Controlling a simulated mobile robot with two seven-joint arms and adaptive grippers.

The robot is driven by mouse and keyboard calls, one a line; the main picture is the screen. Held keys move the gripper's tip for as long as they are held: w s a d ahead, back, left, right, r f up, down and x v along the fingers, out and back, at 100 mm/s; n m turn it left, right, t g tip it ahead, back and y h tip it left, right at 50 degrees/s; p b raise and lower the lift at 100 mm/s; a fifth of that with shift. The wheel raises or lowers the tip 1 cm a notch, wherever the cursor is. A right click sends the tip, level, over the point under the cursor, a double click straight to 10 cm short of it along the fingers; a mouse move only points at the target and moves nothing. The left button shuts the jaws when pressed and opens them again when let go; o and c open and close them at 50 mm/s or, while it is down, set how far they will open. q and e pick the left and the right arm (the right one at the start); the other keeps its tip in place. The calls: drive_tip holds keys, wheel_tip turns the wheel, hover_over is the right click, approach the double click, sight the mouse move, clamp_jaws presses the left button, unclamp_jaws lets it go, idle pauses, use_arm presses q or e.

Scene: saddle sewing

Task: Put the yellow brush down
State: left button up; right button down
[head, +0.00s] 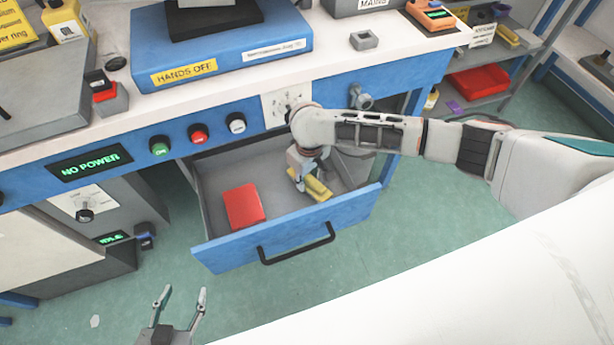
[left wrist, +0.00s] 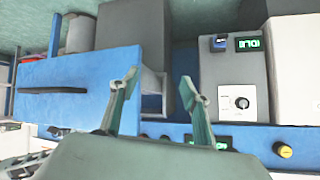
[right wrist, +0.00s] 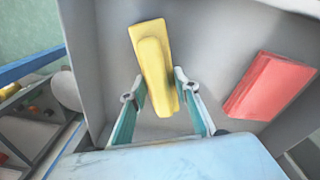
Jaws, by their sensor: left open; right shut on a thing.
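The yellow brush (head: 318,188) is inside the open drawer, at its right part. In the right wrist view the yellow brush (right wrist: 154,65) lies between the two fingers and reaches out past their tips. My right gripper (head: 304,182) comes down into the drawer from above and is shut on the brush; the right wrist view also shows the gripper (right wrist: 160,88). Whether the brush touches the drawer floor I cannot tell. My left gripper (head: 180,295) is open and empty, low in front of the bench, away from the drawer; its spread fingers show in the left wrist view (left wrist: 158,88).
The drawer (head: 290,245) is pulled out, with a black handle on its blue front. A red block-shaped thing (head: 244,207) lies in its left part, apart from the brush. Free drawer floor lies between them. The blue bench edge with buttons (head: 198,134) is above the drawer.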

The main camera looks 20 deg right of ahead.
sight(308, 179)
drive_tip(key=c, duration=1.9)
unclamp_jaws()
drive_tip(key=o, duration=0.4)
wheel_tip(308, 179, up, 4)
drive_tip(key=shift+w+f+p, duration=0.1)
drive_tip(key=shift+p, duration=0.8)
use_arm(q)
drive_tip(key=r+p, duration=0.1)
drive_tip(key=p, duration=0.1)
drive_tip(key=s+r+p, duration=0.1)
drive_tip(key=p, duration=0.1)
drive_tip(key=shift+d+r, duration=0.2)
drive_tip(key=shift+r, duration=0.15)
use_arm(e)
drive_tip(key=r, duration=0.2)
drive_tip(key=s+r, duration=0.1)
drive_tip(key=r, duration=0.5)
drive_tip(key=shift+s+a+r, duration=0.1)
drive_tip(key=shift+s+r, duration=0.05)
drive_tip(key=shift+r, duration=0.05)
use_arm(q)
drive_tip(key=shift+w+a+r, duration=0.2)
drive_tip(key=shift+w, duration=0.1)
